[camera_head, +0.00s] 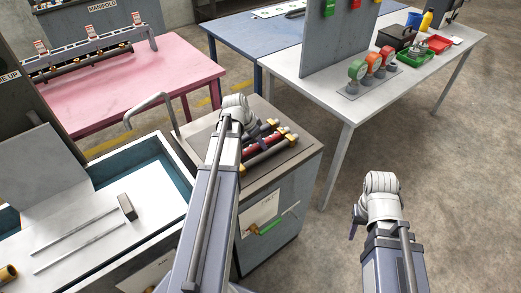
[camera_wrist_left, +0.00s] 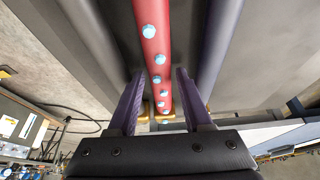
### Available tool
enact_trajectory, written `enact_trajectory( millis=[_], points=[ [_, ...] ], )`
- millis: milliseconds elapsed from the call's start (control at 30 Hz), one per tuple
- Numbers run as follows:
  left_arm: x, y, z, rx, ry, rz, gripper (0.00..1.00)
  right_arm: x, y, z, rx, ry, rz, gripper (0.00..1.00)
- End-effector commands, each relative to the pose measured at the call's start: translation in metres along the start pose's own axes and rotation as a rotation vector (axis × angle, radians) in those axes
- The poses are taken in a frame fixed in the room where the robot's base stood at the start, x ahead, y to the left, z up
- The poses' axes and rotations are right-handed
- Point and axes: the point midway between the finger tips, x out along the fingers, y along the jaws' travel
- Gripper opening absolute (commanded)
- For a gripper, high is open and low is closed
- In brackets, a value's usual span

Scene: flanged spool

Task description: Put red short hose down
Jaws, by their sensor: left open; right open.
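The red short hose (camera_head: 250,151) lies on the cart top, in a row beside darker grey hoses with gold-coloured ends. In the left wrist view the red hose (camera_wrist_left: 158,55) has a line of light blue dots and runs lengthwise between two grey bars. My left gripper (camera_wrist_left: 158,75) is open, its two purple fingers on either side of the hose, with gaps to it. I cannot tell how deep the fingers reach around it. In the head view my left wrist (camera_head: 235,108) hides most of that gripper. My right gripper (camera_head: 354,222) is open, empty and over the floor.
A pink table (camera_head: 180,70) and a white table (camera_head: 330,108) stand behind. Floor at right is clear.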

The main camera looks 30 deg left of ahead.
Motion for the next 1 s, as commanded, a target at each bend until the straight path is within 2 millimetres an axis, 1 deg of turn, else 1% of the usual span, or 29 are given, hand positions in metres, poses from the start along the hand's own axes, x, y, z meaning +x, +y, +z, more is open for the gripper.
enact_trajectory(
  millis=[33, 267, 700, 1000],
  points=[
    [0.0048, -0.0003, 0.0005, 0.0, 0.0, 0.0, 0.5, 0.0046, -0.0004, -0.0003, 0.0, 0.0, 0.0, 0.5],
    [0.0027, -0.0001, -0.0002, -0.001, 0.0, -0.001, 0.49, 0.0024, -0.0002, -0.0001, 0.0, 0.0, 0.0, 0.5],
    [0.0027, -0.0001, -0.0001, 0.0, 0.0, -0.001, 0.0, 0.0025, -0.0003, -0.0001, 0.0, 0.0, 0.0, 0.5],
    [0.0027, -0.0001, 0.0, 0.0, 0.0, 0.0, 0.0, 0.0025, -0.0002, -0.0001, 0.0, 0.0, 0.0, 0.5]
  ],
)
